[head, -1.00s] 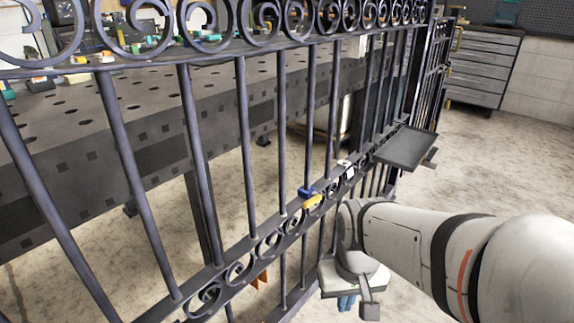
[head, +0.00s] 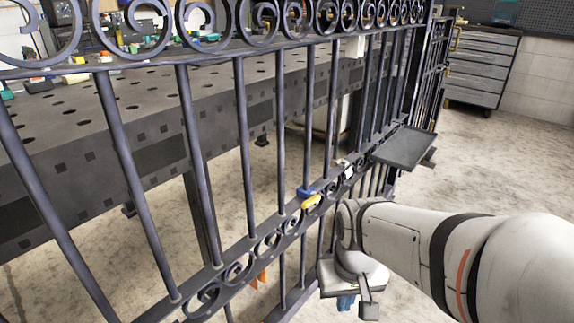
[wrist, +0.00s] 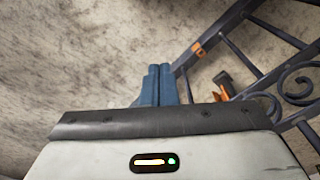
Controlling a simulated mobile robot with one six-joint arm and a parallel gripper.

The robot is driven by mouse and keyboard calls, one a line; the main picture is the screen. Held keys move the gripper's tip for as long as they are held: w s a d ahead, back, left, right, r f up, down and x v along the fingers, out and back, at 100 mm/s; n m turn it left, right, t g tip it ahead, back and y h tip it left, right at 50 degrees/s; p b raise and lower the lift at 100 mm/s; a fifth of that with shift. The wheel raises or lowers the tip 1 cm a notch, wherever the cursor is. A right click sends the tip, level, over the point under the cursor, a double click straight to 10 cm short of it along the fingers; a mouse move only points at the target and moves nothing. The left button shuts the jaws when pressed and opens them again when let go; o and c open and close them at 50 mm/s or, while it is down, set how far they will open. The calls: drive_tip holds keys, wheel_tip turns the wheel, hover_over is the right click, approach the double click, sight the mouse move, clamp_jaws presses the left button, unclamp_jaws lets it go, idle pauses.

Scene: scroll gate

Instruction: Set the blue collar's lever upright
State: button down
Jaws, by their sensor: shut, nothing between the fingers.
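The blue collar (head: 306,193) sits around a gate bar, just above the scroll band of the iron gate (head: 247,150). A yellow piece, apparently its lever (head: 311,202), sticks out low on the collar's near side, closer to lying flat than upright. My gripper (head: 346,302) is below and to the right of the collar, apart from it, pointing down. Its blue fingers also show in the wrist view (wrist: 157,85), pressed together with nothing between them. The collar is not visible in the wrist view.
A dark tray (head: 405,147) is on the gate to the right of the collar. Orange pieces (head: 258,279) show low behind the bars. A perforated workbench (head: 150,110) stands behind the gate. The floor to the right (head: 490,165) is clear.

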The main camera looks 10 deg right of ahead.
sight(314, 201)
drive_tip(key=c, duration=2.1)
unclamp_jaws()
